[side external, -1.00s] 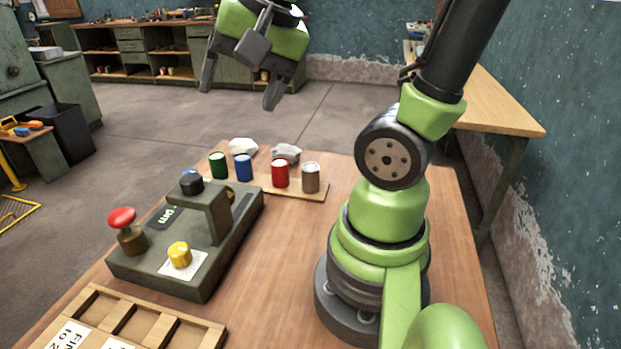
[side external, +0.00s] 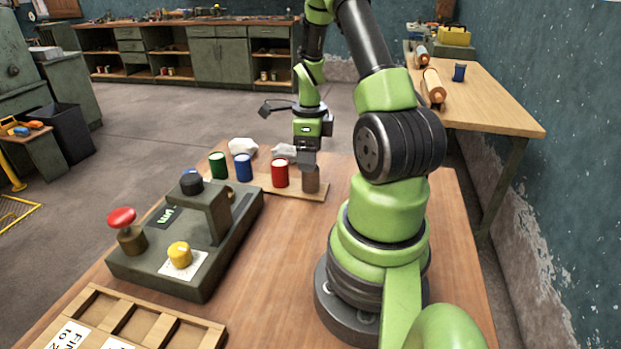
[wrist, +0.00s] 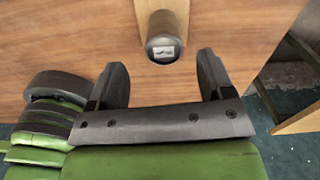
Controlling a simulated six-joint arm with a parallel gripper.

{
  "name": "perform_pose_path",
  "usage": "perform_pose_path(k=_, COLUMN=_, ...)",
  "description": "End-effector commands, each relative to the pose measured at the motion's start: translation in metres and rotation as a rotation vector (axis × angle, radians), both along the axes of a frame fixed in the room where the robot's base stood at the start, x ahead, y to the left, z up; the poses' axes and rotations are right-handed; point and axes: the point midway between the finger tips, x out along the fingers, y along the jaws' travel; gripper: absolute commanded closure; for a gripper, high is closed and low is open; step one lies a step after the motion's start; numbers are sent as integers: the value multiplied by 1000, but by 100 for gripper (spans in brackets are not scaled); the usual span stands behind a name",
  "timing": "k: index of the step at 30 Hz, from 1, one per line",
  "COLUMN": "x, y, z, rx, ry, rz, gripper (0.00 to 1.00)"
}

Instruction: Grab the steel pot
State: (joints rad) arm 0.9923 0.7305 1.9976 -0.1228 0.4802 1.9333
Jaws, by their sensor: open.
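The steel pot (side external: 311,182) is a small grey-brown cylinder at the right end of a wooden strip holding a row of pots. It looks shaded, and its top is partly hidden by my gripper (side external: 307,160). In the wrist view the pot (wrist: 163,36) stands just beyond the fingertips, roughly centred between them, with a pale patch inside its rim. My gripper (wrist: 162,72) is open with nothing between its fingers, pointing down over the pot in the side view.
A red pot (side external: 280,174) stands left of the steel one, with a blue pot (side external: 243,168) and a green pot (side external: 217,165) further left. Pale lumps (side external: 242,147) lie behind the row. A green control box (side external: 190,245) and a wooden tray (side external: 150,325) take up the left side.

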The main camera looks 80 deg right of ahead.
Motion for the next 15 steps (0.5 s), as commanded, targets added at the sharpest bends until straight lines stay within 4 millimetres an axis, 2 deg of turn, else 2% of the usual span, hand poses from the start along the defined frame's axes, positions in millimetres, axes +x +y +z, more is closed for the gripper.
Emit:
perform_pose_path(k=5, x=0, y=0, z=-14, rx=1, ry=0, rz=0, gripper=26)
perform_pose_path(k=12, x=0, y=-4, z=-49, rx=2, ry=0, rz=1, gripper=26)
perform_pose_path(k=15, x=0, y=-4, z=-57, rx=0, ry=-2, rz=2, gripper=26)
